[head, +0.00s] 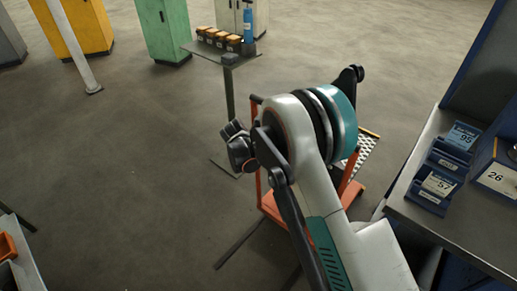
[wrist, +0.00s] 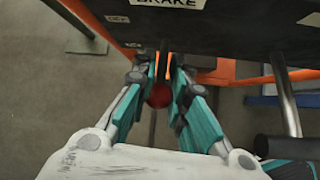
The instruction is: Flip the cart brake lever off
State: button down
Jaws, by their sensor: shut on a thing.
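In the wrist view the cart's dark panel (wrist: 220,30) carries a white BRAKE label (wrist: 166,3). A small OFF label (wrist: 117,19) sits left of it, with another small label below. The brake lever's red ball knob (wrist: 159,95) shows between the teal fingers of my gripper (wrist: 162,68). The fingers are closed in on the lever, one on each side. The lever's upper part is mostly hidden. In the head view the orange cart (head: 272,206) stands behind my arm, which hides the lever and my gripper's fingers.
A workbench (head: 440,215) with blue bins (head: 440,160) stands close at the right. Cabinets (head: 162,28) line the back. The floor at left is mostly clear.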

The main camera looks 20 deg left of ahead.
jog(key=shift+w+r+g, duration=0.2)
jog(key=shift+r+g, duration=0.15)
jog(key=shift+g, duration=0.35)
jog(key=c, duration=1.5)
grip_release()
jog(key=v, duration=1.2)
jog(key=shift+d, duration=0.3)
